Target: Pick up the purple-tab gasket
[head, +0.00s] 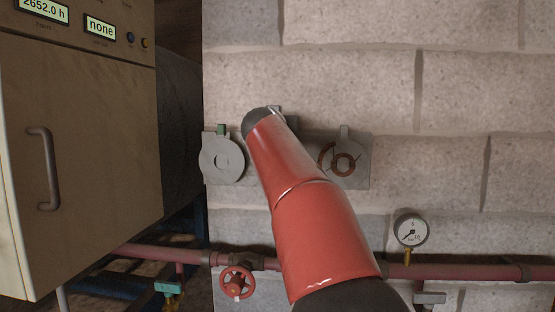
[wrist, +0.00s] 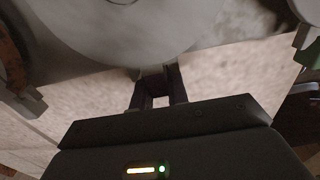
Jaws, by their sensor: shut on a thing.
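A round grey gasket (wrist: 150,45) fills the top middle of the wrist view. My gripper (wrist: 158,82) is shut on the small tab at its edge. Between the fingers the tab looks grey and dark, and I cannot make out purple on it. The disc is close to the grey backing plate, and I cannot tell whether it still touches. In the head view my red arm covers this gasket and my gripper.
Below run a red pipe (head: 460,271), a valve wheel (head: 236,283) and a gauge (head: 411,230). A cabinet (head: 85,130) stands left.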

